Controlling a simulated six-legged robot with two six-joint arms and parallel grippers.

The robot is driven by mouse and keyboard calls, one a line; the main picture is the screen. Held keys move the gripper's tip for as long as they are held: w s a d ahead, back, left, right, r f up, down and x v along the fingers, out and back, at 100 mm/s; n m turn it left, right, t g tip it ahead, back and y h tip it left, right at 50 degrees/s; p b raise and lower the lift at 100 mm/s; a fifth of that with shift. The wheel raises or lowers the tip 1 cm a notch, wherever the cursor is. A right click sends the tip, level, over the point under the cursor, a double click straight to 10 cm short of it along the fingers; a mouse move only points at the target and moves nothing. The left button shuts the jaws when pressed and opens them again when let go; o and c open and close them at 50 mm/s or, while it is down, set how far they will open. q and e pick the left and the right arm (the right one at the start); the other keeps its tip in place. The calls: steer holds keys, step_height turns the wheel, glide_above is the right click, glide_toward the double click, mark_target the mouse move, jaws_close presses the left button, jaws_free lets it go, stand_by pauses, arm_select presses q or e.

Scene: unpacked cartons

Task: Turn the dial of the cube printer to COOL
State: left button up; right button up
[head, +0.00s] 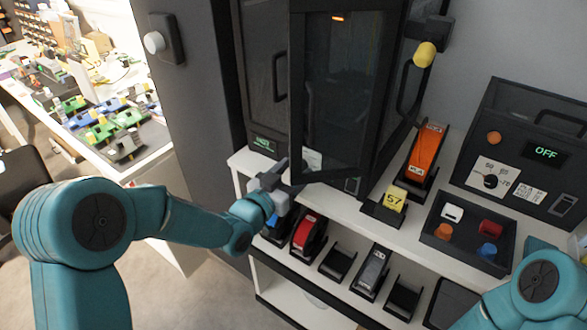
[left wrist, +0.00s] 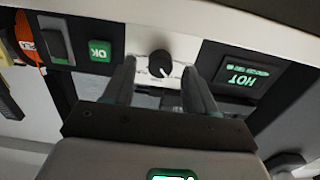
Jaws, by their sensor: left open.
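The cube printer (head: 340,100) is a dark cabinet with a glass door, which stands swung out at the centre of the head view. Its green-lit display (head: 264,144) is small there; in the left wrist view the display (left wrist: 240,77) reads HOT, upside down. The black dial (left wrist: 160,63) with a white pointer line sits on a white plate. My left gripper (head: 282,172) is at the printer's lower front. In the left wrist view its open fingers (left wrist: 157,88) stand on either side of the dial, with gaps showing. My right arm shows at lower right, its gripper out of frame.
Right of the printer are an orange item (head: 426,150), a yellow cube marked 57 (head: 395,199), a dark tray (head: 463,254) and another machine reading OFF (head: 545,153). Cradles fill the shelf below.

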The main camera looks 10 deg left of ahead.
arm_select(q)
steer(key=shift+w+d, duration=0.1)
steer(key=shift+w, duration=0.05)
steer(key=shift+c, duration=0.3)
jaws_close()
